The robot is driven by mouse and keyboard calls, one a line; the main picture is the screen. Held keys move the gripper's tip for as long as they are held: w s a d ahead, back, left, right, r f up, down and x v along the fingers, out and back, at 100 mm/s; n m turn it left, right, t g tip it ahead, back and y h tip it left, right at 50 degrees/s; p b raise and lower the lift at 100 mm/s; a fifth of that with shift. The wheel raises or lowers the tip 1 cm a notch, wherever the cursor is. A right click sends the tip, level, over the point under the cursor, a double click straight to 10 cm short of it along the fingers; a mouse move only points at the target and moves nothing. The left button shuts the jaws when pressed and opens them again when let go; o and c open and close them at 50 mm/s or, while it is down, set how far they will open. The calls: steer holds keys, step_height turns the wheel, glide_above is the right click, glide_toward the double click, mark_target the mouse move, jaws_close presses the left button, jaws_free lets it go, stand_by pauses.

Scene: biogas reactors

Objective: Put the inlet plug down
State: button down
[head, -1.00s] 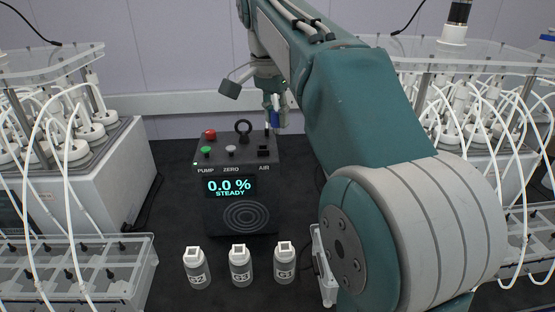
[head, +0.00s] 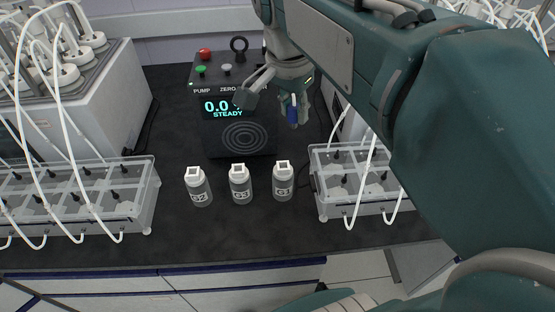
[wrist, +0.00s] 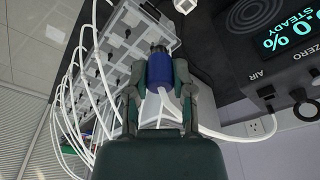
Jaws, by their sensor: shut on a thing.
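The inlet plug is a small blue cylinder (head: 292,107). The analyser's display reads 0.0 % STEADY, partly hidden by my wrist in the head view. Its AIR port (wrist: 268,93) shows in the wrist view.
Three white-capped bottles (head: 240,184) stand in a row in front of the analyser. Clear compartment trays with white tubes stand at left (head: 75,195) and right (head: 340,180). Bare dark bench (head: 240,230) lies in front of the bottles.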

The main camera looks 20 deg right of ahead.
steer(key=s+f, duration=0.6)
glide_above(284, 168)
steer(key=f, duration=0.7)
steer(key=s+f, duration=0.1)
steer(key=f, duration=0.2)
steer(key=shift+a+f, duration=0.15)
steer(key=shift+a, duration=0.15)
steer(key=shift+w+f, duration=0.15)
steer(key=shift+f, duration=0.8)
steer(key=shift+w+f, duration=0.15)
steer(key=shift+f, duration=0.75)
steer(key=shift+f, duration=0.1)
steer(key=shift+c, duration=2.4)
jaws_free()
